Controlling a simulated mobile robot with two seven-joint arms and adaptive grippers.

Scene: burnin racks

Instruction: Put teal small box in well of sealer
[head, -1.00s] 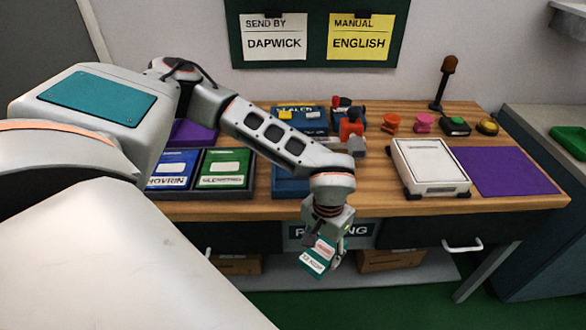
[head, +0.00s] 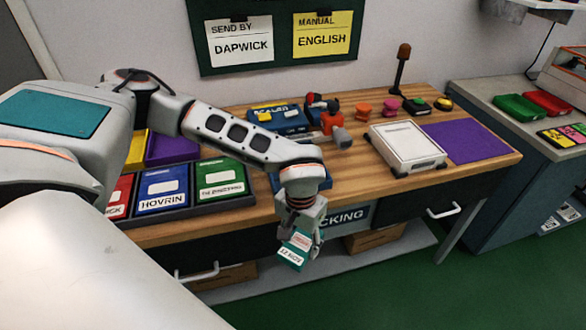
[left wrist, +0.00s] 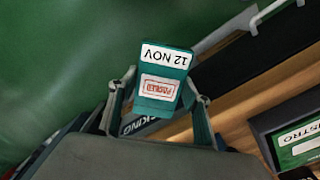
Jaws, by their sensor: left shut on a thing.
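The teal small box (head: 293,252) hangs in my left gripper (head: 303,232), in front of the table's front edge and over the floor. A white "12 NOV" label and a red-printed label show on the teal small box (left wrist: 163,78) in the left wrist view, where the fingers of my left gripper (left wrist: 160,92) are shut on both its sides. The blue sealer (head: 282,118), with lettering on top, stands at the back of the table. Part of a blue piece shows behind my left wrist; my arm hides most of it, and its well cannot be made out. My right gripper is out of view.
A rack of coloured trays (head: 220,196) is on the table's left side. A white scale-like device (head: 405,146) and a purple mat (head: 468,140) are at the right. A red-and-grey tool (head: 335,132) lies beside the sealer. A drawer handle (head: 444,211) sticks out in front.

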